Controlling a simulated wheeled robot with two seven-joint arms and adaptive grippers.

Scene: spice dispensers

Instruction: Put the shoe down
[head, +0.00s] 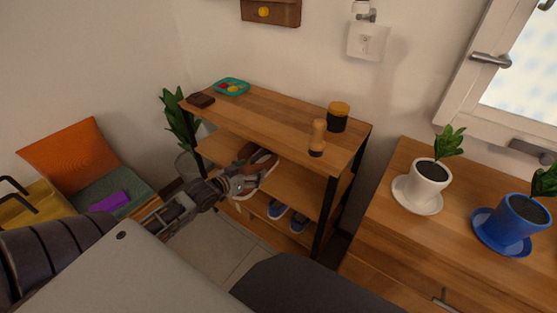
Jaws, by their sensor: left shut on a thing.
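My left gripper (238,184) reaches in from the left to the middle shelf of a wooden shelf unit (275,117). It is shut on a brown shoe with a pale sole (264,163). The shoe is at the left part of the middle shelf; I cannot tell whether it touches the board. The gripper hides part of the shoe. A second brown shoe seems to be just behind it. A pair of blue shoes (277,209) stands on the lower shelf. My right gripper is not in view.
On the unit's top are a teal tray (231,87), a dark wallet (200,100), a wooden grinder (317,139) and a dark cup with a yellow top (337,117). Black posts frame the shelves. The middle shelf's right part (300,190) is clear. Potted plants stand on the right cabinet.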

